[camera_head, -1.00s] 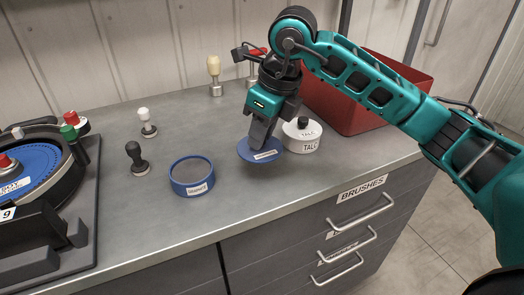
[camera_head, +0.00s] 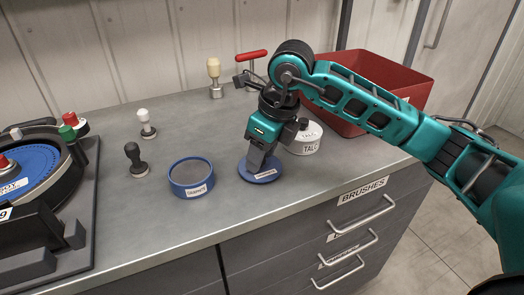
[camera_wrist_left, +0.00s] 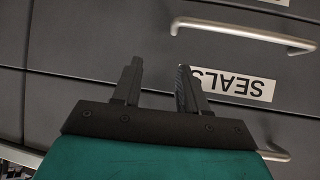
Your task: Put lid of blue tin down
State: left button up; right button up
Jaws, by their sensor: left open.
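The lid of the blue tin (camera_head: 245,169) is a flat blue disc with a white label, on or just above the grey counter. My right gripper (camera_head: 258,163) points down onto its middle and looks shut on it; the fingertips partly hide the grip. The open blue tin (camera_head: 191,178), labelled and with grey contents, stands upright to the left of the lid, apart from it. My left gripper (camera_wrist_left: 157,85) is open and empty in the left wrist view, in front of a drawer labelled SEALS; it is not in the head view.
A white talc tin (camera_head: 306,139) stands close behind the lid on the right. A red bin (camera_head: 345,122) is at the back right. The seed meter (camera_head: 35,190) is at left. Counter in front is clear.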

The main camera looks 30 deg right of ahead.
aim_at(276, 172)
jog(key=shift+o, duration=0.2)
jog(key=shift+r, duration=0.25)
pick_arm(q)
jog(key=shift+s+a+r+p, duration=0.15)
jog(key=shift+a+r+p, duration=0.2)
jog(key=shift+p, duration=0.45)
pick_arm(e)
jog(key=v, duration=1.2)
pick_arm(q)
jog(key=shift+s+f+y, duration=0.1)
jog(key=shift+y, duration=0.2)
pick_arm(e)
jog(key=shift+s+f, duration=0.1)
